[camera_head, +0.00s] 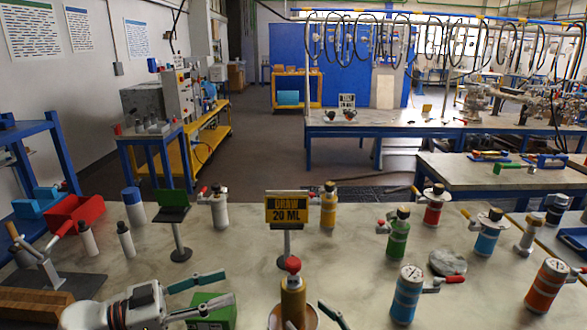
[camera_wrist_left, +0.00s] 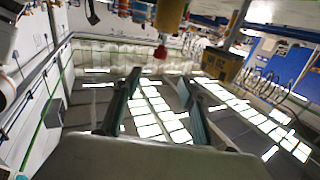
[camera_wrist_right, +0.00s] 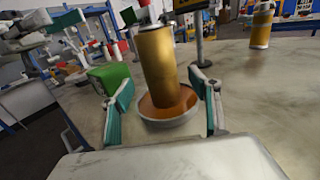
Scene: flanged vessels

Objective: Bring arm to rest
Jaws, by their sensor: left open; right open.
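My left gripper (camera_head: 228,287) is open and empty above the near left of the table in the head view. Its two teal fingers stand apart with nothing between them in the left wrist view (camera_wrist_left: 158,80). My right gripper (camera_wrist_right: 160,88) is open. Its fingers appear either side of a gold vessel (camera_wrist_right: 157,62) with a gap on both sides. The vessel stands upright in an orange dish (camera_wrist_right: 183,110).
A "DRAW 20 ML" sign (camera_head: 287,209) stands behind the gold vessel. A green box (camera_head: 212,311) lies by my left fingers. Several flanged vessels, including a green one (camera_head: 397,238) and a blue one (camera_head: 406,297), stand to the right.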

